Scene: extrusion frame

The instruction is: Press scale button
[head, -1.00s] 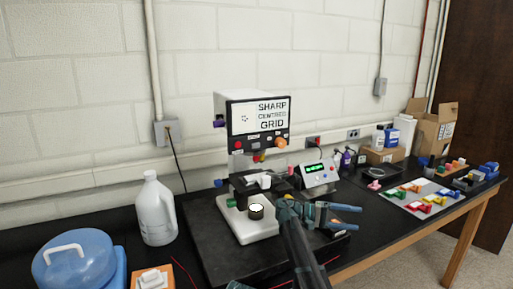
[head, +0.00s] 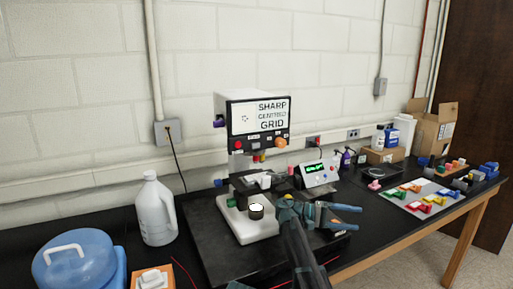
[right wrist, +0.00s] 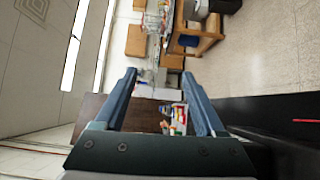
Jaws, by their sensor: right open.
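Two candidates carry small buttons, and I cannot tell which button is the scale's. One is a monitor unit (head: 259,118) whose screen reads "SHARP CENTRED GRID", with a red and an orange knob or button below the screen. The other is a small grey control box (head: 319,175) with a green display and small coloured buttons. My right gripper (head: 352,217) is open and empty in front of the control box, its fingers pointing right, touching nothing that I can make out. In the right wrist view its two fingers (right wrist: 166,105) stand apart with nothing between them. My left gripper does not show.
A white-based instrument (head: 250,228) stands on a black mat left of my right gripper. A white jug (head: 155,208) and a blue container (head: 75,262) stand at left. A tray of coloured blocks (head: 422,197) and a cardboard box (head: 432,122) are at right.

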